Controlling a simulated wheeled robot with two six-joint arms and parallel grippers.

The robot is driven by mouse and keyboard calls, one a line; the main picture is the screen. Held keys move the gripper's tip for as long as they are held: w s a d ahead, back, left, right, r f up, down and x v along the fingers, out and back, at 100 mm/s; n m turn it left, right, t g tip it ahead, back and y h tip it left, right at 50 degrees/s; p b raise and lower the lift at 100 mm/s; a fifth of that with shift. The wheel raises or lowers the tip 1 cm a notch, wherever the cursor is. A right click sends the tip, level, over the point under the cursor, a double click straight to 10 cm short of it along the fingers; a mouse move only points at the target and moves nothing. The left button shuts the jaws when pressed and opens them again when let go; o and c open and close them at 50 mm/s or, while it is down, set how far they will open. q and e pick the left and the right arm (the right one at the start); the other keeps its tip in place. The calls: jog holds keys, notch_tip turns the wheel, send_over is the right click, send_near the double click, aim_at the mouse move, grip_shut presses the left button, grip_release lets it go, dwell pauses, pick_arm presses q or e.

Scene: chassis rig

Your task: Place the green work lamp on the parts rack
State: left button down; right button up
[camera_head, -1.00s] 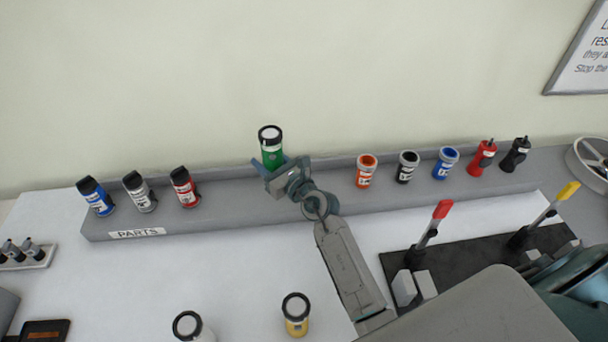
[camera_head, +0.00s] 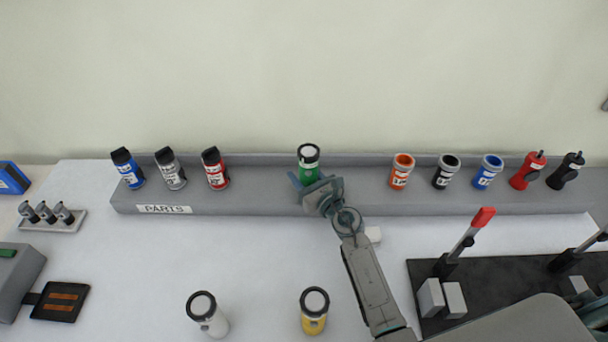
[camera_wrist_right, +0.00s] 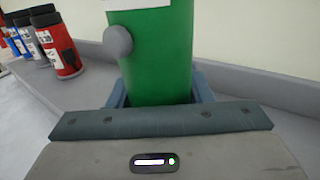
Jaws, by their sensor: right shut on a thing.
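The green work lamp (camera_head: 309,168) is upright at the middle of the grey parts rack (camera_head: 262,198), with a black rim and pale top. My right gripper (camera_head: 311,186) is shut on its lower body, reaching in from the front. In the right wrist view the green lamp (camera_wrist_right: 160,50) fills the middle between the blue fingers, with a grey knob on its side. The gripper body hides its base, so I cannot tell whether it touches the rack. My left gripper is not in view.
Blue, grey and red lamps (camera_head: 215,170) stand on the rack's left. Orange, black and blue canisters (camera_head: 487,172) and red and black bottles (camera_head: 528,170) stand right. White (camera_head: 207,315) and yellow (camera_head: 314,312) lamps stand in front. Toggle clamps (camera_head: 465,242) rise at the right.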

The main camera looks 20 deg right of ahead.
jog(key=o, duration=1.2)
jog(key=shift+f, duration=0.1)
jog(key=b+v, duration=0.1)
jog(key=v, duration=1.1)
jog(key=shift+r+b, duration=0.25)
jog(key=shift+b, duration=0.1)
jog(key=shift+f, duration=0.1)
